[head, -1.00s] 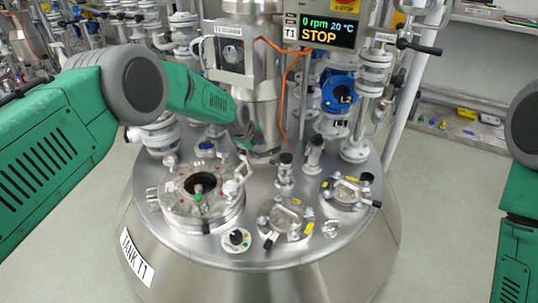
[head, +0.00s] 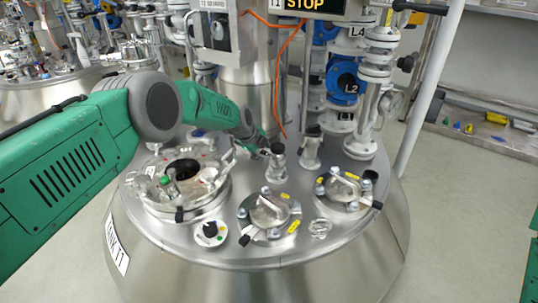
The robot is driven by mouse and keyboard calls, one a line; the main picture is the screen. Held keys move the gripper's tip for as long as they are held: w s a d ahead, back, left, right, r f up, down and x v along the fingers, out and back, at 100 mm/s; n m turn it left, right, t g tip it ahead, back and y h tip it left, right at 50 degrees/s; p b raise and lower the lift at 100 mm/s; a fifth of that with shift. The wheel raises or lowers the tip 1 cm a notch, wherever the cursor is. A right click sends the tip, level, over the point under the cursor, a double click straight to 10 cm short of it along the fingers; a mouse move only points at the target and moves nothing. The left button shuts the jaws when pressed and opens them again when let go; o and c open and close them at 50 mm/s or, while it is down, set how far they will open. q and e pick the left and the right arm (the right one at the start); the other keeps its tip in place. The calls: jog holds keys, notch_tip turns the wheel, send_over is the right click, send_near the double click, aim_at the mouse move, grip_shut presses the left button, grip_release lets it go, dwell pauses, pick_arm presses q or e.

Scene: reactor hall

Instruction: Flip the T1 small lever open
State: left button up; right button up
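Tank T1's steel top (head: 300,246) fills the middle of the head view. Two small round covers sit on it, a front one (head: 268,211) and a right one (head: 343,188). Each has a black-tipped lever, the front lever (head: 245,239) pointing down-left and the right lever (head: 376,204) pointing right. I cannot tell which is the T1 small lever. My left gripper (head: 262,143) is small and dark, above the tank top behind the large round port, apparently near a black-capped fitting (head: 277,165). Its fingers are unclear. My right gripper is out of view.
The large round port (head: 158,208) with a dark opening lies left on the tank top. A dial knob (head: 210,233) sits in front of it. The central steel column (head: 245,100), orange cable (head: 285,80) and blue valve L2 (head: 343,78) stand behind.

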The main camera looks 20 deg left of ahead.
pick_arm(q)
jog(key=shift+c, duration=0.4)
grip_shut()
